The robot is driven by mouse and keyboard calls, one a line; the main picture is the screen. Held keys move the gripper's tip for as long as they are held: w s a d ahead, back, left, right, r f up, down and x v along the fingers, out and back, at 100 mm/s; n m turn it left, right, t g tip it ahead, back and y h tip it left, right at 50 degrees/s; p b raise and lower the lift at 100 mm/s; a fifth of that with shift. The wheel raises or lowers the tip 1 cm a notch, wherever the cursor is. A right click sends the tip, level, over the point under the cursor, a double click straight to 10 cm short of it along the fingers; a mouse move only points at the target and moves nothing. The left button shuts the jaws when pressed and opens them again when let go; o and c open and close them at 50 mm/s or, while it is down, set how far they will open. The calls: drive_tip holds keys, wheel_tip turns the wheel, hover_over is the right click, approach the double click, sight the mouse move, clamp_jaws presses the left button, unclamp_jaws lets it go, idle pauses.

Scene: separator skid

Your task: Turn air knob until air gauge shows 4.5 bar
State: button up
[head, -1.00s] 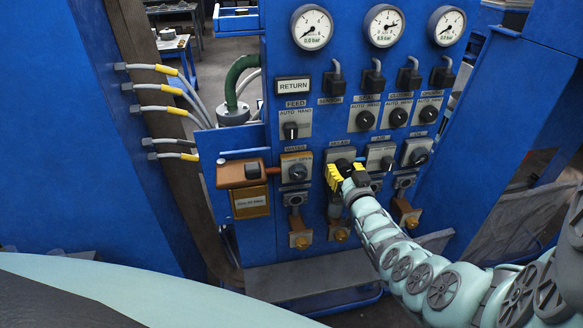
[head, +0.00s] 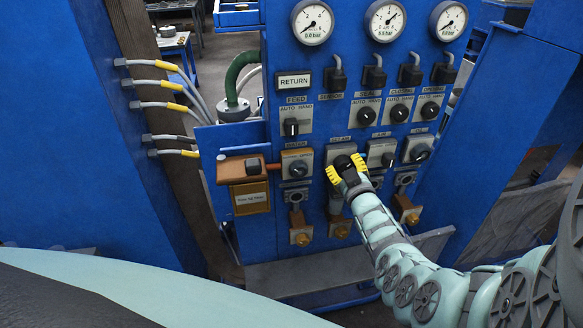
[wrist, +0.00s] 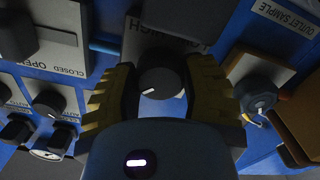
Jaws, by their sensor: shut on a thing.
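The air knob (wrist: 158,78) is black with a white mark and sits on a grey plate lettered LOW and HIGH in the wrist view. My gripper (head: 346,168) is shut on this knob, with one yellow-padded finger on each side; it also shows in the wrist view (wrist: 160,90). In the head view the gripper hides most of the knob. The air gauge (head: 385,19) is the middle one of three round white dials at the top of the panel. Its needle points up and right, and its small readout looks like about 5.5 bar.
Selector switches and cable plugs fill the panel (head: 262,100) above. Yellow-brown fittings (head: 300,237) stick out below. A brown-handled box (head: 240,170) is at left.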

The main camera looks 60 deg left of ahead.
drive_tip(key=shift+s+n, duration=0.15)
drive_tip(key=shift+n, duration=0.45)
drive_tip(key=o, duration=1.2)
drive_tip(key=shift+v, duration=5.9)
